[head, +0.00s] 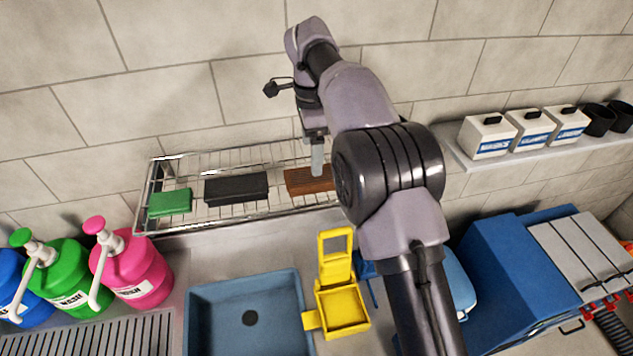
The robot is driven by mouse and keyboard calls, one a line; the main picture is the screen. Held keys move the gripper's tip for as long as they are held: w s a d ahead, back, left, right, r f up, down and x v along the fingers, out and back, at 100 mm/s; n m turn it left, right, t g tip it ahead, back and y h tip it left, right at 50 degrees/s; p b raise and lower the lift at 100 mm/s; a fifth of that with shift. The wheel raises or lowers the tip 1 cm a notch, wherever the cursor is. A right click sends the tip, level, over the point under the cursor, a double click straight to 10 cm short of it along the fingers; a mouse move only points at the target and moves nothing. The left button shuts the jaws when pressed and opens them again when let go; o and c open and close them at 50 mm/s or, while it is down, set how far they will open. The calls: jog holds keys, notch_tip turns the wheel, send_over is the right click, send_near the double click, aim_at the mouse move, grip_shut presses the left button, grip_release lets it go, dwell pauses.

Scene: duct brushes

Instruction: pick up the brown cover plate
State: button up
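The brown cover plate (305,181) lies on the wire rack (228,159) against the tiled wall, at the rack's right part. Its right side is partly hidden by my arm and gripper. My gripper (318,168) points down at the plate, with a pale fingertip in front of or over it. I cannot tell whether it touches the plate, or whether the fingers are open or shut. On the same rack, a black block (236,188) lies to the left of the brown plate, and a green one (170,202) lies further left.
Below the rack are a blue sink basin (215,318) and a yellow wringer-like holder (342,302). Pump bottles, including a pink one (132,270), stand at left. White containers (488,136) stand on a right wall shelf. A blue box (515,275) sits at lower right.

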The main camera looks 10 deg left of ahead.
aim_at(316, 180)
jog(key=f, duration=0.5)
jog(key=d+f, duration=0.1)
jog(key=f, duration=0.2)
jog(key=shift+w+f+p, duration=0.25)
jog(key=shift+f+p, duration=0.05)
jog(key=shift+p, duration=0.1)
jog(key=shift+w+a+f, duration=0.1)
jog(key=shift+w+f, duration=0.05)
jog(key=shift+f, duration=0.2)
jog(key=c, duration=1.8)
